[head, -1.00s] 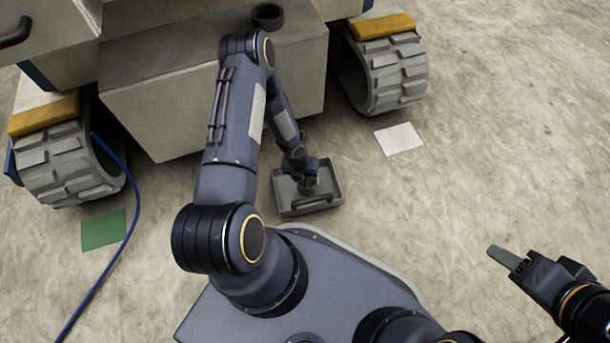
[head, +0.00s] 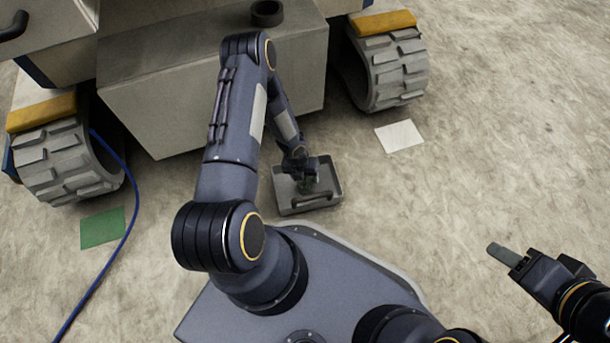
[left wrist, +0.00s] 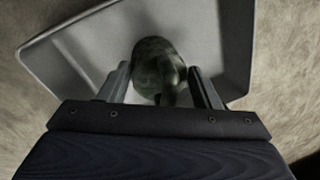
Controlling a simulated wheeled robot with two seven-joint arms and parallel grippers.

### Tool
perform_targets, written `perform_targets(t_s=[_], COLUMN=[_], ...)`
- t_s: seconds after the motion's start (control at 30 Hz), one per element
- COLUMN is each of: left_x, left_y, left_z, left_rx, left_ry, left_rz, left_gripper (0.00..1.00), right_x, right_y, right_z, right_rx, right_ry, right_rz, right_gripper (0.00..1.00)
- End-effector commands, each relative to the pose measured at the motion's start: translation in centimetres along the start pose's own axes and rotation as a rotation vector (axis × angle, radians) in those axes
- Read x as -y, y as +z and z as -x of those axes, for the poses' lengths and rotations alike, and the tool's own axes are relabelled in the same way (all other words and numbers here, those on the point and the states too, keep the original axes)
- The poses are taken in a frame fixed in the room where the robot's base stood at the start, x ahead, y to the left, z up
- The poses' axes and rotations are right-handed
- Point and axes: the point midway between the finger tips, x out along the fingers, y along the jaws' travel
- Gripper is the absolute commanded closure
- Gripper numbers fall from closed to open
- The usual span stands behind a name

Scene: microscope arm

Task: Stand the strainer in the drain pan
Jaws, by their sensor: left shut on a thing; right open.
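The drain pan (head: 333,178) is a shallow grey tray on the floor with a dark handle bar (head: 311,199) at its near side. My left gripper (head: 306,186) reaches down into the pan. It is shut on the strainer, a dark greenish rounded piece. In the left wrist view the strainer (left wrist: 157,65) sits between the two fingers, with the pan (left wrist: 95,42) behind it. Whether its base touches the pan floor I cannot tell. In the head view the gripper mostly hides the strainer. My right gripper (head: 508,258) is open and empty over the floor at the right.
A large tracked vehicle (head: 200,95) stands behind the pan, with a black ring (head: 267,13) on its box. A white sheet (head: 399,136), a green sheet (head: 103,228) and a blue cable (head: 117,245) lie on the floor.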

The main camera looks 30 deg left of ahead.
Motion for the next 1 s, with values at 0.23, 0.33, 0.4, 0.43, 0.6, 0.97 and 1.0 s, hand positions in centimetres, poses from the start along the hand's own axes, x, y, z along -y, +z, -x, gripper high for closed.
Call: perform_targets(t_s=[0.23, 0.33, 0.4, 0.43, 0.6, 0.97, 1.0], left_x=[-0.1, -0.1, -0.1, -0.1, -0.1, 0.0, 0.0], left_y=[0.0, 0.0, 0.0, 0.0, 0.0, 0.1, 0.1], left_z=[-0.3, -0.3, -0.3, -0.3, -0.2, 5.1, 5.7], left_rx=[0.001, 0.001, 0.001, 0.001, 0.001, 0.002, 0.002], left_ry=[0.0, 0.0, 0.0, 0.0, 0.0, 0.0, 0.0], left_rz=[0.001, 0.0, 0.0, 0.0, 0.0, 0.001, 0.001], left_gripper=[0.32, 0.19, 0.17, 0.17, 0.17, 0.17, 0.17], right_x=[0.0, 0.0, 0.0, 0.0, 0.0, 1.1, 1.2], right_y=[0.0, 0.0, 0.0, 0.0, 0.0, -1.2, -1.3], right_z=[0.0, 0.0, 0.0, 0.0, 0.0, 2.4, 2.6], right_rx=[0.0, 0.0, 0.0, 0.0, 0.0, 0.0, 0.0], right_ry=[0.0, 0.0, 0.0, 0.0, 0.0, 0.0, 0.0], right_rz=[0.0, 0.0, 0.0, 0.0, 0.0, 0.0, 0.0], right_gripper=[0.54, 0.54, 0.54, 0.54, 0.54, 0.54, 0.54])
